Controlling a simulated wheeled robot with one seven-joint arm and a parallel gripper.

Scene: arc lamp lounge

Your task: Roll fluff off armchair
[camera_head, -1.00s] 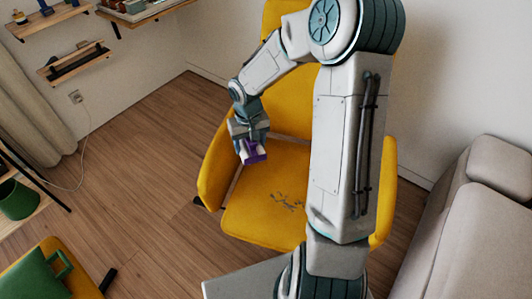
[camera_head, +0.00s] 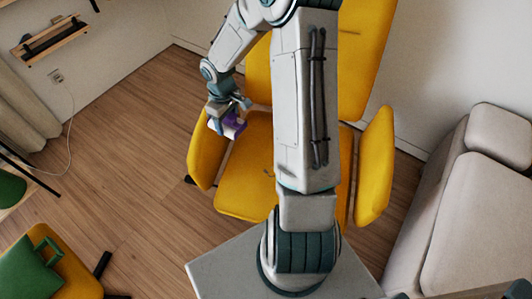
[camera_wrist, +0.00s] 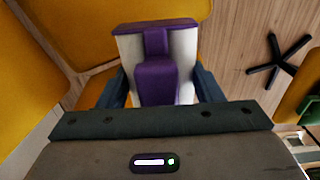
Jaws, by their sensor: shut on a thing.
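The yellow armchair (camera_head: 243,190) stands ahead, its seat partly hidden behind my arm. A small dark mark, which looks like fluff (camera_head: 268,173), shows on the seat at the edge of my arm; the rest of that area is hidden. My gripper (camera_head: 225,112) is shut on a purple and white lint roller (camera_head: 236,126) beside the armchair's left armrest, toward the backrest. In the wrist view the lint roller (camera_wrist: 157,82) sits between both fingers. I cannot tell whether it touches the chair.
A grey sofa (camera_head: 465,215) stands at the right. A second yellow seat with a green bag (camera_head: 30,265) is at the lower left. Wooden floor (camera_head: 135,150) lies free left of the armchair. A wall shelf (camera_head: 50,40) hangs at the upper left.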

